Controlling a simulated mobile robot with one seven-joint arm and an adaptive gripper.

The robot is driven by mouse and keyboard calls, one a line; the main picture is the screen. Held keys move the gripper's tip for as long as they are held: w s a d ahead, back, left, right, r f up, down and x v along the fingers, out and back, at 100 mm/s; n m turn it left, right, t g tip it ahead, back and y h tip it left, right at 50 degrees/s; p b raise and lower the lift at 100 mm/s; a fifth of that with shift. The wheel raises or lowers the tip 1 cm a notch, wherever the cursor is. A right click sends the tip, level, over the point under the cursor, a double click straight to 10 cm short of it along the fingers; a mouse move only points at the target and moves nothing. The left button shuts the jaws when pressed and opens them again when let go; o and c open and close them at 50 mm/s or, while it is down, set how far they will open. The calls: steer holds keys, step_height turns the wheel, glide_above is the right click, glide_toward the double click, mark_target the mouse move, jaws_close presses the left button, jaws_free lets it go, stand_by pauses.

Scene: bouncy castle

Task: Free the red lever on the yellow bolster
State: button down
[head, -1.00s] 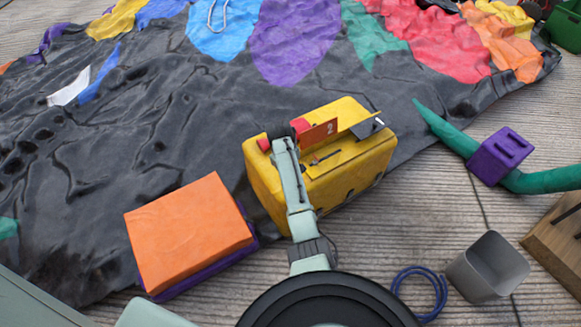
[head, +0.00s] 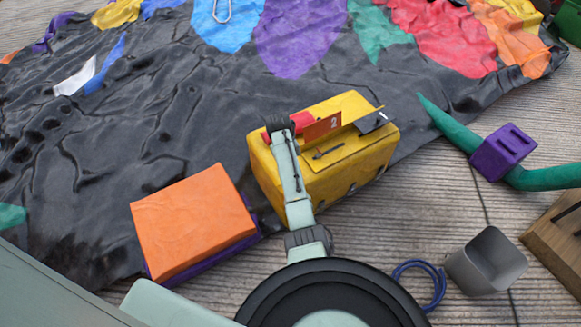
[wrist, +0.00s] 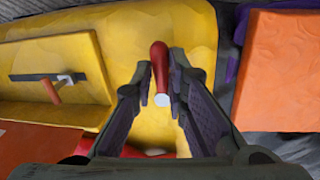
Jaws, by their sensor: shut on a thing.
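The yellow bolster (head: 345,165) lies at the edge of the black sheet in the head view, and its yellow surface (wrist: 115,35) fills much of the wrist view. The red lever (wrist: 159,62), with a pale end, stands between the fingers of my gripper (wrist: 162,82). My gripper is shut on the lever near the fingertips. In the head view my gripper (head: 280,127) is at the bolster's upper left and hides most of the lever.
An orange block (head: 190,222) lies left of the bolster and also shows in the wrist view (wrist: 283,70). A grey cup (head: 487,262), a blue cord coil (head: 432,275) and a green tube with a purple block (head: 502,152) are to the right. Bare planks lie between.

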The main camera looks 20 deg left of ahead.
steer(key=c, duration=1.6)
jaws_free()
steer(key=r, duration=0.4)
steer(key=s+r, duration=0.1)
steer(key=r, duration=0.3)
steer(key=a+r, duration=0.1)
steer(key=r, duration=0.3)
steer(key=shift+s+a, duration=0.1)
steer(key=shift+s, duration=0.1)
steer(key=shift+a, duration=0.1)
